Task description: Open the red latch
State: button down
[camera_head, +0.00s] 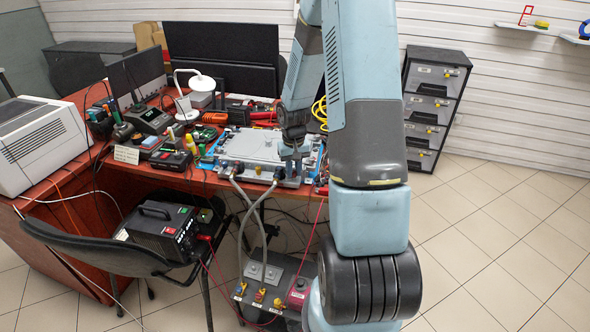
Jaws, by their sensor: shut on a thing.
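My gripper (291,172) points down at the front right edge of a silver metal plate (245,150) on the desk. It is shut on a small part there, which its fingers hide. I cannot tell whether that part is the red latch. A small red piece (322,189) shows just right of the gripper. Two grey hoses (243,225) run from dark connectors (278,173) at the plate's front edge, beside my gripper, down to a grey unit on the floor. No red latch is clearly visible.
The grey floor unit (272,272) has yellow fittings and a red part on top. A black box (157,228) sits on a chair at the left. Tools and devices crowd the desk (60,178). A drawer cabinet (433,105) stands behind; the tiled floor at right is clear.

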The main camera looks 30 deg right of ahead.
dwell(0.3)
jog(key=c, duration=1)
grip_release()
jog(key=shift+c, duration=0.2)
jog(key=shift+o, duration=0.2)
jog(key=shift+r, duration=0.1)
jog(key=shift+r, duration=3.85)
jog(key=shift+a, duration=0.1)
